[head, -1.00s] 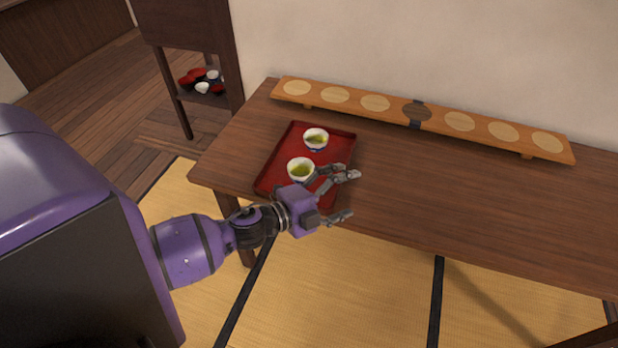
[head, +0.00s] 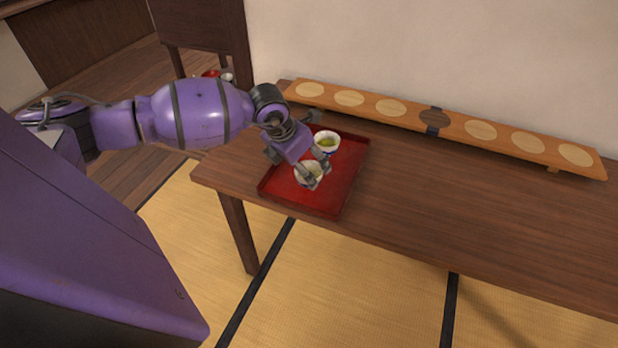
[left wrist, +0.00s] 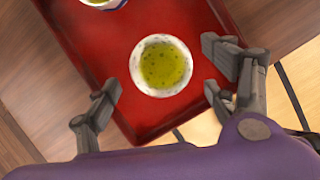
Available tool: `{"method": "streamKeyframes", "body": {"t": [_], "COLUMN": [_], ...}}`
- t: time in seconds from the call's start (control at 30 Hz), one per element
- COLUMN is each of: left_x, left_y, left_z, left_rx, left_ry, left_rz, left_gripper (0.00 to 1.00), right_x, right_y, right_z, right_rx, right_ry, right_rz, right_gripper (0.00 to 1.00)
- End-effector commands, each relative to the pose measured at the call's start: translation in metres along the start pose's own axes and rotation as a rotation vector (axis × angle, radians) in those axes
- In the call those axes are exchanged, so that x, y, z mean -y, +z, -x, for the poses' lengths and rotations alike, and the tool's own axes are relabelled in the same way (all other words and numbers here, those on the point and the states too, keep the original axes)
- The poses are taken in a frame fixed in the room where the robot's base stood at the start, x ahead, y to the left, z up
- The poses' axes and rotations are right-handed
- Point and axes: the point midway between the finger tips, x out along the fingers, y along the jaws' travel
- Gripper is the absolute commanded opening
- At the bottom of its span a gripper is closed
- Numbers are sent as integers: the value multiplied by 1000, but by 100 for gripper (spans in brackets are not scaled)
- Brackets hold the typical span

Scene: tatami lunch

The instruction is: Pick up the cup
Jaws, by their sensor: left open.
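Two white cups of green tea stand upright on a red tray (head: 345,180) on the wooden table. The nearer cup (head: 309,175) is partly hidden by my left gripper (head: 298,172) in the head view. In the left wrist view this cup (left wrist: 161,66) lies ahead, between the spread fingers of the left gripper (left wrist: 165,95). The gripper is open, and I cannot tell whether either finger touches the cup. The farther cup (head: 327,142) stands just behind; it also shows at the top edge of the left wrist view (left wrist: 103,3). My right gripper is not in view.
A long wooden board (head: 460,124) with round pale discs lies along the wall side of the table (head: 440,210). The table right of the tray is clear. A dark cabinet (head: 205,30) stands at the back left.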

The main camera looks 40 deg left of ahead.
Motion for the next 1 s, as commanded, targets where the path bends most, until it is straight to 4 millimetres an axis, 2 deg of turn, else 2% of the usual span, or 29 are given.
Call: {"method": "streamKeyframes", "body": {"t": [0.3, 0.6, 1.0], "left_x": [0, -1, 0], "left_y": [0, -1, -1], "left_z": [-44, -49, -49], "left_rx": [1, 0, 0], "left_ry": [-4, -2, -3], "left_rz": [1, 0, 0], "left_gripper": [78, 78, 26], "right_x": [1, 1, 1], "right_y": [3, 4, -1], "right_z": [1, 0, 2], "right_rx": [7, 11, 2], "right_ry": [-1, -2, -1], "right_rz": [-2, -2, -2], "right_gripper": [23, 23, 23]}}
